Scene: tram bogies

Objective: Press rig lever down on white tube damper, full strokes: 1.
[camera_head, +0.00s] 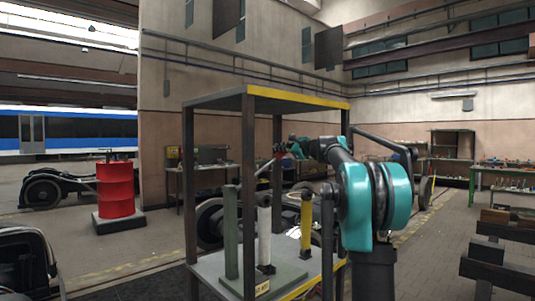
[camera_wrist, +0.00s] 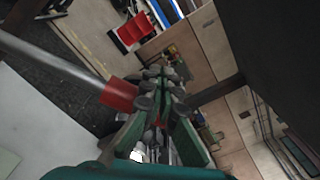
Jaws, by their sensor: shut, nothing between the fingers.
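The rig stands on a shelf, with a grey-green post (camera_head: 231,232) and a white tube damper (camera_head: 264,235) upright beside it. The rig lever (camera_head: 265,168) slants up to the right above the damper. Its red grip (camera_head: 279,152) is at the raised end. In the wrist view the lever is a grey bar (camera_wrist: 55,62) ending in the red grip (camera_wrist: 119,95). My gripper (camera_head: 284,151) is shut and empty, right by the grip. In the wrist view its closed fingers (camera_wrist: 162,88) are just right of the grip's end; I cannot tell whether they touch.
A yellow tube damper (camera_head: 306,225) stands right of the white one. The frame's dark uprights (camera_head: 248,190) and yellow-edged top (camera_head: 265,97) surround the rig. A red drum (camera_head: 115,190) stands at left, dark beams (camera_head: 500,250) at right. Floor between is open.

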